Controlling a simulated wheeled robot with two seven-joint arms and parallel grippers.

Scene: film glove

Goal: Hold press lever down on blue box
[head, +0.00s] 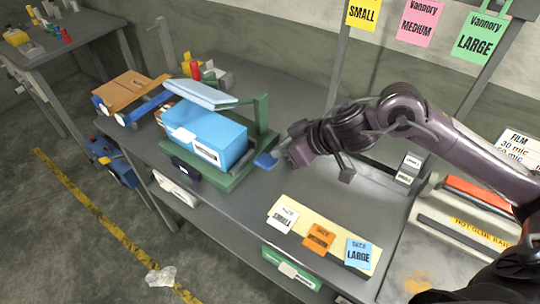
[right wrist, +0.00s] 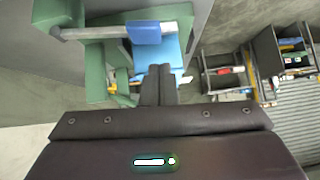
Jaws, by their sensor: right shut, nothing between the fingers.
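The blue box (head: 212,138) sits on the green press (head: 238,178) on the grey bench, under the press's raised, tilted light-blue plate (head: 200,94). The press lever ends in a blue grip (head: 266,160) at the press's right side. In the right wrist view the lever grip (right wrist: 145,32) sits on a grey bar, with part of the blue box (right wrist: 170,48) behind it. My right gripper (head: 285,153) is shut and empty, close to the right of the lever grip. Its fingertips (right wrist: 160,70) appear just below the grip in the wrist picture; contact cannot be told. My left gripper is out of view.
Small, medium and large cards (head: 319,237) lie on a cream strip at the bench's front. A heat sealer (head: 465,220) stands at the right. A cardboard piece (head: 128,92) lies left of the press. The bench between press and cards is clear.

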